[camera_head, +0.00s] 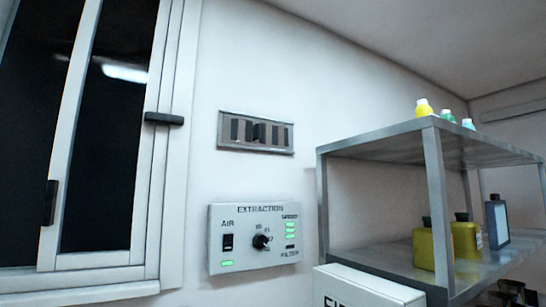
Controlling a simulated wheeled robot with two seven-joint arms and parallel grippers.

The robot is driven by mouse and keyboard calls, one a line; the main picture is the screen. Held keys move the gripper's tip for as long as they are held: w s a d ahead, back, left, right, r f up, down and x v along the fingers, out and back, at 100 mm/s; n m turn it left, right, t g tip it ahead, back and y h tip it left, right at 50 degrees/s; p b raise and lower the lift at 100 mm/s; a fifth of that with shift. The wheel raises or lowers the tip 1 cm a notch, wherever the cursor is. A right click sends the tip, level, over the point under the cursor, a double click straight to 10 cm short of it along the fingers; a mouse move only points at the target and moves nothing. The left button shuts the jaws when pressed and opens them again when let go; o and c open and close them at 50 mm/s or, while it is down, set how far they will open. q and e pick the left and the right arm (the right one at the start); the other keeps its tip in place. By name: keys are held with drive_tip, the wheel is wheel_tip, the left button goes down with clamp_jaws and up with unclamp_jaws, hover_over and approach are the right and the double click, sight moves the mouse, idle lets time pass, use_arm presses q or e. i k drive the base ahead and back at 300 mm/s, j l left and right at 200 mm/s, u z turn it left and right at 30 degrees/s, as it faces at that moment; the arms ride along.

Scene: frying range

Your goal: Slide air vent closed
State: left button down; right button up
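The air vent (255,132) is a small grey rectangular slotted plate on the white wall, in the upper middle of the view. Dark upright slots show between lighter bars, so it looks at least partly open. A small dark tab (261,133) sits near its middle. Neither of my grippers is in view, and nothing touches the vent.
An extraction control box (259,253) with a dial and green lights is on the wall below the vent. A sliding window (110,140) with black handles is at left. A metal shelf (436,190) with yellow containers juts out at right. A white box (365,290) is below.

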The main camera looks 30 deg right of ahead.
sight(256, 126)
drive_tip(key=z, duration=0.95)
